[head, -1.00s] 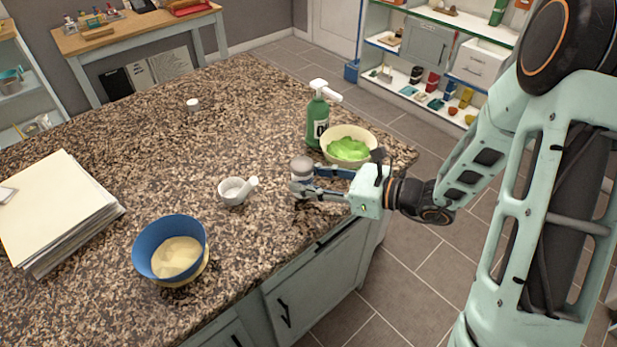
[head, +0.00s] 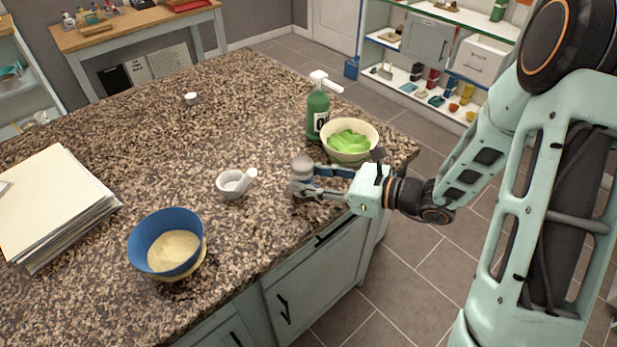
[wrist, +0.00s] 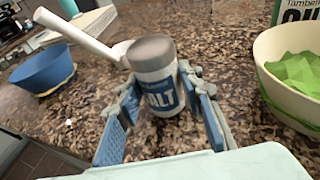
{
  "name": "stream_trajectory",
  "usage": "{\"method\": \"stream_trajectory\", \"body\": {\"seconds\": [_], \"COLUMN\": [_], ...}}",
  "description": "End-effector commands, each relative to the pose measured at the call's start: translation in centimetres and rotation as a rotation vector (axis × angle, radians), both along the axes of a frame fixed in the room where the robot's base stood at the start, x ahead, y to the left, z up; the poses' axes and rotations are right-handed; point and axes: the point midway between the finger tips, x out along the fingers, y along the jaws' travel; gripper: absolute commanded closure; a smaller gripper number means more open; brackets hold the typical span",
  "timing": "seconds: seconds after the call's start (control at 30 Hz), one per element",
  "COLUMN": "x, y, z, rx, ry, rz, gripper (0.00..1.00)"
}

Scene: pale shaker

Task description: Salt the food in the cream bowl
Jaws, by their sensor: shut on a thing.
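The salt shaker (wrist: 155,79) is a white jar with a grey lid and a blue label reading "ALT". My gripper (wrist: 160,117) is shut on it, with a finger on either side. The shaker stands upright at the counter's front right part; whether its base touches the counter I cannot tell. It also shows in the head view (head: 302,167), partly hidden by the fingers. The cream bowl (head: 343,151) holds bright green food (head: 349,142). It sits just behind and right of my gripper, and at the right edge of the wrist view (wrist: 281,100).
A green spray bottle (head: 317,110) stands against the cream bowl's left back side. A white mortar and pestle (head: 232,186) is left of my gripper. A blue bowl (head: 150,250) with pale contents is at front left. A paper stack (head: 52,205) lies far left.

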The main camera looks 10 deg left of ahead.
Motion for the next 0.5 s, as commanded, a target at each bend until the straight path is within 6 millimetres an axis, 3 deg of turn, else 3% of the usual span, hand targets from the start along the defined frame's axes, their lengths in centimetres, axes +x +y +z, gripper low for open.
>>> {"method": "stream_trajectory", "body": {"seconds": [0.4,0.43,0.5], "x": [0.0,0.01,0.0], "y": [0.0,0.01,0.0], "z": [-0.52,-0.45,-0.43], "rx": [0.001,0.001,0.001], "ry": [0.0,0.0,0.0], "rz": [0.0,0.0,0.0], "gripper": [1.0,0.62,0.55]}}
